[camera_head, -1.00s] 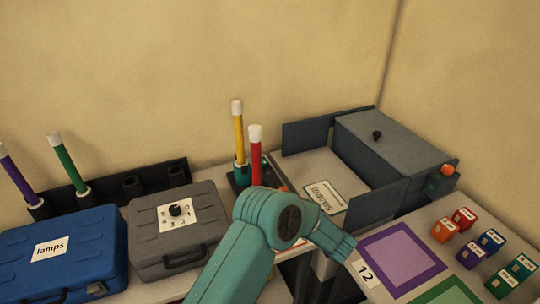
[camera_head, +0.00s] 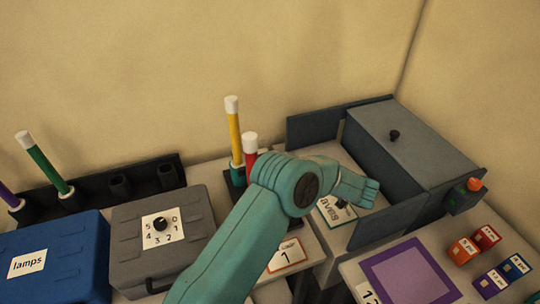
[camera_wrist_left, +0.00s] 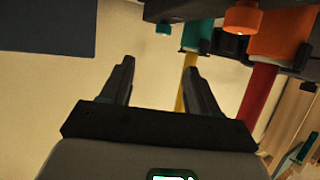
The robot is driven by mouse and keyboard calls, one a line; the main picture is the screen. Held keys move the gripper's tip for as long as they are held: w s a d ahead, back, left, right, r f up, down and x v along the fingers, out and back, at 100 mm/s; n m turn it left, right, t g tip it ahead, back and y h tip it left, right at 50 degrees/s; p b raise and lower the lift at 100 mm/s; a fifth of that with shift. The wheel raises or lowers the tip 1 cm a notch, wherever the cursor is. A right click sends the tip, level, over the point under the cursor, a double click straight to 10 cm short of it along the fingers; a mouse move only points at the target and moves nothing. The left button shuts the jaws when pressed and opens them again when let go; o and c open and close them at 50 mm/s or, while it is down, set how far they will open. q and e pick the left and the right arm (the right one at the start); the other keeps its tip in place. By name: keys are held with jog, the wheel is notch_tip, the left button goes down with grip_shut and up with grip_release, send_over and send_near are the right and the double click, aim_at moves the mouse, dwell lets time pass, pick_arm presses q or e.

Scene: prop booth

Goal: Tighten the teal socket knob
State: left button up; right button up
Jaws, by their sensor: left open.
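The teal socket (camera_head: 237,175) holds an upright yellow rod (camera_head: 234,135); its lower part is hidden by my left arm in the head view. In the left wrist view the picture is inverted, and the teal socket (camera_wrist_left: 197,35) hangs at the top with the yellow rod below it. A small teal knob (camera_wrist_left: 165,29) sticks out to its left. My left gripper (camera_wrist_left: 158,62) is open and empty, its fingertips pointing toward the knob but apart from it. My right gripper is not in view.
Beside it, a red rod (camera_wrist_left: 260,90) stands in an orange socket (camera_wrist_left: 280,38) with an orange knob (camera_wrist_left: 241,18). A grey case (camera_head: 190,235) with a dial and a blue lamps case (camera_head: 70,250) are left. A grey box (camera_head: 415,140) with panels stands right.

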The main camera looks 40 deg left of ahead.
pick_arm(q)
jog(key=b+x, duration=0.2)
jog(key=x, duration=0.3)
jog(key=b+x, duration=0.3)
jog(key=x, duration=0.2)
jog(key=b+x, duration=0.2)
jog(key=x, duration=0.3)
jog(key=shift+s+f, duration=0.2)
jog(key=shift+s, duration=0.1)
jog(key=shift+a+b, duration=0.3)
jog(key=shift+a, duration=0.3)
